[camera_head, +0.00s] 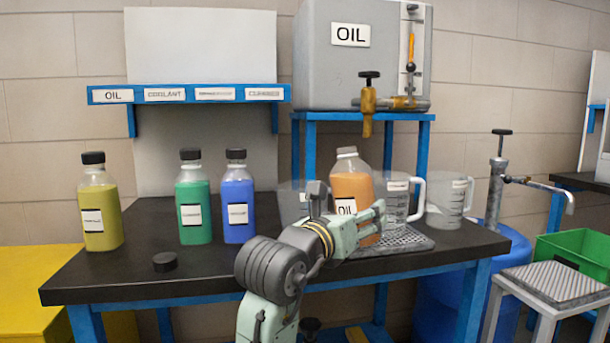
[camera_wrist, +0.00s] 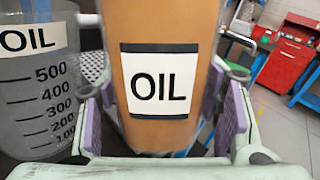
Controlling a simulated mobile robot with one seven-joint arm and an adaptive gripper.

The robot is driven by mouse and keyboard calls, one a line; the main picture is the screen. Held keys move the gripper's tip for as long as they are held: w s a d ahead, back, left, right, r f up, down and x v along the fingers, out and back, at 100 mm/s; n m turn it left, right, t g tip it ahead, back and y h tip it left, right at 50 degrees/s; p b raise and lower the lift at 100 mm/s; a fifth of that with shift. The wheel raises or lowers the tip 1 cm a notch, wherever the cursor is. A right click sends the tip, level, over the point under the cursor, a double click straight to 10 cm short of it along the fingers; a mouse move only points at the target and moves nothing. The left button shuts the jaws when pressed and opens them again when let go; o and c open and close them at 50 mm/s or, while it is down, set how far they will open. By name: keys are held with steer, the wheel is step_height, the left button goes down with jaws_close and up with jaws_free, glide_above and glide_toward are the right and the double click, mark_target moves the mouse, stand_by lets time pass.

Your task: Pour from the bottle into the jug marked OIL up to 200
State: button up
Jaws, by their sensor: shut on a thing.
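The bottle (camera_head: 352,188) holds orange liquid, has an OIL label and is upright with its mouth uncapped. My gripper (camera_head: 376,222) is shut around its lower part; the bottle also fills the middle of the wrist view (camera_wrist: 160,50). I cannot tell whether its base touches the bench. The clear jug marked OIL (camera_wrist: 35,85) stands left of the bottle in the wrist view, with marks from 100 to 500. I see no liquid in it. A clear jug (camera_head: 288,205) left of the bottle in the head view is partly hidden by my arm and looks like the same one.
Two more clear jugs (camera_head: 398,200) (camera_head: 448,203) stand to the right near a drip grate (camera_head: 415,243). Yellow (camera_head: 100,205), green (camera_head: 194,200) and blue (camera_head: 238,205) bottles stand left. A black cap (camera_head: 166,261) lies in front. A tap (camera_head: 368,100) hangs above.

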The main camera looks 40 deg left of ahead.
mark_target(372, 200)
steer(key=shift+d+r+n+p, duration=0.15)
steer(key=shift+r+n+p, duration=0.2)
steer(key=shift+n+p, duration=0.45)
steer(key=r+n+p, duration=0.1)
steer(key=p, duration=0.2)
steer(key=shift+d+r, duration=0.1)
steer(key=shift+r, duration=0.2)
steer(key=r+n+p, duration=0.1)
steer(key=n+p, duration=0.1)
steer(key=p, duration=0.2)
steer(key=shift+r, duration=0.3)
steer(key=shift+f, duration=0.25)
steer(key=shift+n, duration=0.3)
steer(key=shift+d+n+p, duration=0.3)
steer(key=shift+n+p, duration=0.4)
steer(key=shift+p, duration=0.3)
steer(key=shift+d+r+n+p, duration=0.55)
steer(key=shift+n+p, duration=0.25)
steer(key=shift+p, duration=0.85)
steer(key=shift+d+r+n+p, duration=0.2)
steer(key=shift+d+n+p, duration=0.15)
steer(key=shift+n+p, duration=0.75)
steer(key=shift+d+r+n+p, duration=0.25)
steer(key=shift+r+n+p, duration=0.55)
steer(key=shift+p, duration=1.3)
